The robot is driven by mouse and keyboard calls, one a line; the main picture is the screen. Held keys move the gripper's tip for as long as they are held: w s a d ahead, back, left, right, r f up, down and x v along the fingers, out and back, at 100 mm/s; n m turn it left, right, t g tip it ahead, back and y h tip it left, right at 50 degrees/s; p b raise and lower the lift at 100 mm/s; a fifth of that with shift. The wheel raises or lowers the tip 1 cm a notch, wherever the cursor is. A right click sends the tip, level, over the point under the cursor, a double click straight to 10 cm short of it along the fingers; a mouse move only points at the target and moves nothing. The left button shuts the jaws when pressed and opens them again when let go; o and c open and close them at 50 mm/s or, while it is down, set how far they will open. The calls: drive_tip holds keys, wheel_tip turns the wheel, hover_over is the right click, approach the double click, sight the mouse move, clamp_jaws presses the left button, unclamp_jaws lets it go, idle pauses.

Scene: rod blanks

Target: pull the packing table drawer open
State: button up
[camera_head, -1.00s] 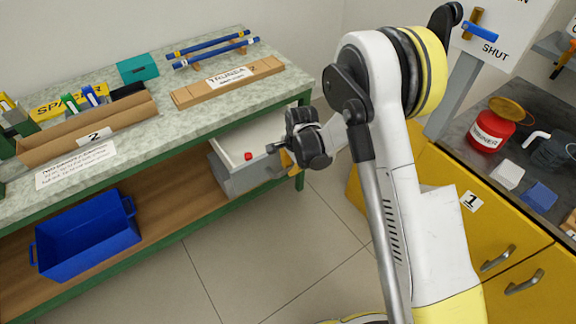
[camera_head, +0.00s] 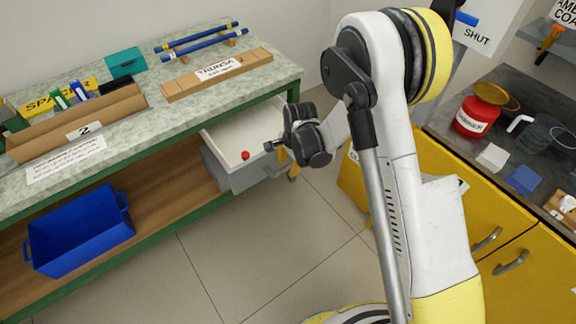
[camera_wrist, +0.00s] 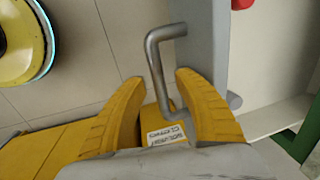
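The packing table (camera_head: 195,95) has a speckled top and green frame. Its drawer (camera_head: 254,127) is pulled out under the right end, with grey sides and a pale interior. A small red object (camera_head: 245,155) shows at the drawer. My gripper (camera_head: 283,156) is at the drawer's front, partly hidden by its own dark body. In the wrist view, the metal bar handle (camera_wrist: 155,62) stands out from the grey drawer front (camera_wrist: 200,45). It passes between my gripper's yellow fingers (camera_wrist: 159,80), which are apart with gaps visible beside the bar.
A blue crate (camera_head: 80,235) sits on the lower shelf. A cardboard tray (camera_head: 110,115) and blue rods (camera_head: 200,40) are on the table. Yellow cabinets (camera_head: 440,190) stand at the right. Tiled floor (camera_head: 250,250) lies clear between.

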wheel_tip(320, 180, up, 11)
drive_tip(key=s+d, duration=0.1)
drive_tip(key=s, duration=0.1)
drive_tip(key=shift+d+r, duration=0.1)
idle(0.4)
drive_tip(key=s+d+r+n+t, duration=0.1)
drive_tip(key=s+d+r+n, duration=0.2)
drive_tip(key=s+d+r, duration=0.35)
drive_tip(key=s+d+r+n+t, duration=0.2)
drive_tip(key=s+d+r+n, duration=0.15)
drive_tip(key=r, duration=0.55)
drive_tip(key=s+d+r+n+t, duration=0.1)
drive_tip(key=s+d+n, duration=0.1)
drive_tip(key=s, duration=0.4)
drive_tip(key=s+d+r+n+t+h, duration=0.1)
drive_tip(key=s+d+r+n, duration=0.1)
drive_tip(key=s, duration=0.4)
drive_tip(key=shift+d+n, duration=0.35)
drive_tip(key=shift+d, duration=0.25)
